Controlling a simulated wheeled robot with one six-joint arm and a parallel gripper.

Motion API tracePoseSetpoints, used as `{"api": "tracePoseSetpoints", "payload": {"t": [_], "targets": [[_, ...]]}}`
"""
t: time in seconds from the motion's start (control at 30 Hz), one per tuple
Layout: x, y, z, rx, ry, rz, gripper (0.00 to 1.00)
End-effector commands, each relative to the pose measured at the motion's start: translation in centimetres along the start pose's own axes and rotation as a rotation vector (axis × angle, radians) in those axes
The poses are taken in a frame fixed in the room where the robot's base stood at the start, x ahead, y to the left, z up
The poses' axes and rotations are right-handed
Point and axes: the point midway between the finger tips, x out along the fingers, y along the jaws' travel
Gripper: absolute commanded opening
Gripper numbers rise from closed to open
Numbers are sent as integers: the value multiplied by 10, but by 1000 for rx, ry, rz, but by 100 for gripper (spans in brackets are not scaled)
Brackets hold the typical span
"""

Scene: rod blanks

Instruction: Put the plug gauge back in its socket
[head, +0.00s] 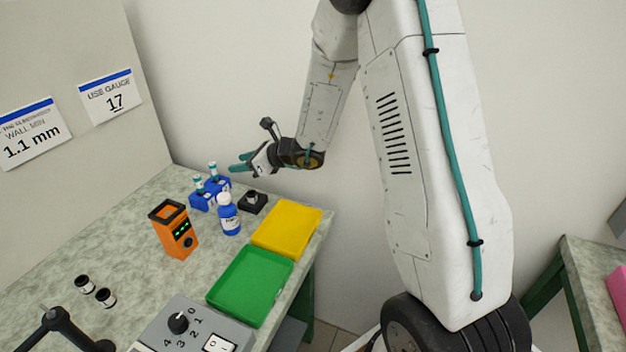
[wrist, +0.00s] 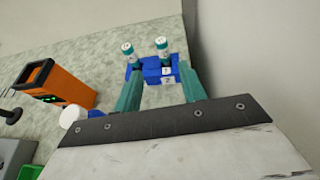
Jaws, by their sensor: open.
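Two small cylinders with teal bands and pale tops stand upright in a blue holder (head: 203,201) at the far end of the bench. They are the left cylinder (head: 198,184) and the right cylinder (head: 213,171). In the wrist view the blue holder (wrist: 151,73) carries number labels, and the left (wrist: 128,52) and right (wrist: 162,50) cylinders rise from its back. I cannot tell which, if either, is the plug gauge. My gripper (head: 238,163) has teal fingers, is open and empty, and hangs above and right of the holder. In the wrist view its fingers (wrist: 158,92) point at the holder.
A black block with a knob (head: 252,203) and a blue bottle (head: 229,214) stand beside the holder. An orange device (head: 174,232), a yellow tray (head: 287,228), a green tray (head: 250,286) and a grey switch box (head: 185,325) are nearer.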

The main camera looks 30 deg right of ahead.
Motion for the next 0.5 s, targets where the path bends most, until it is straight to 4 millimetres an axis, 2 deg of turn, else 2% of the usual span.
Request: {"api": "tracePoseSetpoints", "payload": {"t": [0.07, 0.17, 0.3, 0.4, 0.5], "targets": [[-6, 12, 15, -61, -8, 36, 41], [-21, 42, 44, -212, -18, 128, 41], [-60, 103, 83, -515, -26, 306, 41], [-93, 145, 97, -739, -20, 434, 41], [-129, 182, 102, -960, -2, 557, 41]]}}
